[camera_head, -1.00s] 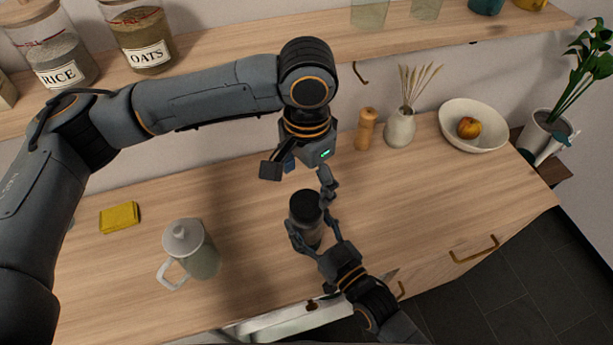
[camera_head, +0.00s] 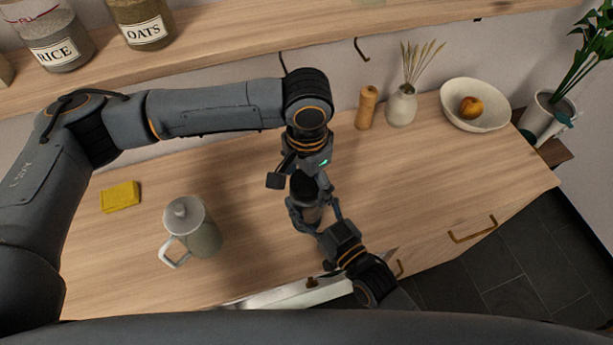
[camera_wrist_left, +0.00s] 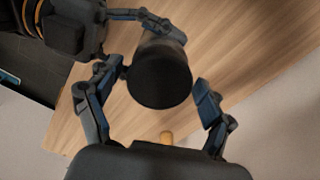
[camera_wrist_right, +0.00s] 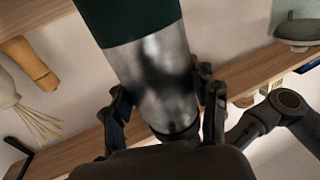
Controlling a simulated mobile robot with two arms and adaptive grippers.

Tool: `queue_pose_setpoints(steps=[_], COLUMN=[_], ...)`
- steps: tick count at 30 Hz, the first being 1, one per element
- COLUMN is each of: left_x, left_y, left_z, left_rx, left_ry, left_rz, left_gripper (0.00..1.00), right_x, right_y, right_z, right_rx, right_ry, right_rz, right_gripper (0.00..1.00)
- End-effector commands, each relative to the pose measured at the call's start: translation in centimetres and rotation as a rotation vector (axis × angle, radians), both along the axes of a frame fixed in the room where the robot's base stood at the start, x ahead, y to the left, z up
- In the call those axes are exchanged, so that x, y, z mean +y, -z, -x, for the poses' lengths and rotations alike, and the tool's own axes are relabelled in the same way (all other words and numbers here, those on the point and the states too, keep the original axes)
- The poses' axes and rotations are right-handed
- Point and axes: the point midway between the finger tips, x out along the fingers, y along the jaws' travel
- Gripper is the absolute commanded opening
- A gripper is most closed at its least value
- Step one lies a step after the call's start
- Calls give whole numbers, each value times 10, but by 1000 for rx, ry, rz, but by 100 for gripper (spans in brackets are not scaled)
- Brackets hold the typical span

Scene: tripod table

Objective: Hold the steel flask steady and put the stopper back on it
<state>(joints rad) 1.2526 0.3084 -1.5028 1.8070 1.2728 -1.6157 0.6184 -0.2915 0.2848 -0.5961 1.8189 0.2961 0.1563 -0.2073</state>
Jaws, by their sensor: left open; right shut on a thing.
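My right gripper (camera_head: 315,209) is shut on the flask's body from the front right. My left gripper (camera_head: 299,179) is open at the top of the flask. In the left wrist view its fingers stand on either side of the round black stopper (camera_wrist_left: 160,82), with a gap visible at least on the right. The seam under the stopper is hidden.
A grey-green lidded jug (camera_head: 203,238) stands left of the flask, a yellow sponge (camera_head: 120,196) further left. A wooden mill (camera_head: 366,107), a vase (camera_head: 401,106) and a bowl (camera_head: 475,115) with fruit stand at the back right. A shelf (camera_head: 230,55) runs above.

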Motion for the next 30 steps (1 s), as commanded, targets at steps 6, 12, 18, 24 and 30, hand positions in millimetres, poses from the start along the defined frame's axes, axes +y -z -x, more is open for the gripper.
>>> queue_pose_setpoints(steps=[6, 12, 18, 24, 30], left_x=[0, 0, 0, 0, 0], left_y=[0, 0, 0, 0, 0], left_z=[0, 0, 0, 0, 0], left_rx=[0, 0, 1, 1, 1], left_ry=[0, 6, 161, 158, 157], left_rz=[0, 0, -1, -1, 1], left_gripper=[44, 24, 24, 78, 88], right_x=[0, 0, 0, 0, 0], right_y=[1, 1, 1, 1, 1], right_z=[0, 0, 0, 0, 0], right_rx=[2, 1, 1, 1, 2], right_ry=[0, 0, 0, 0, 0], right_rz=[0, 0, 0, 0, 0], right_gripper=[0, 0, 0, 0, 0])
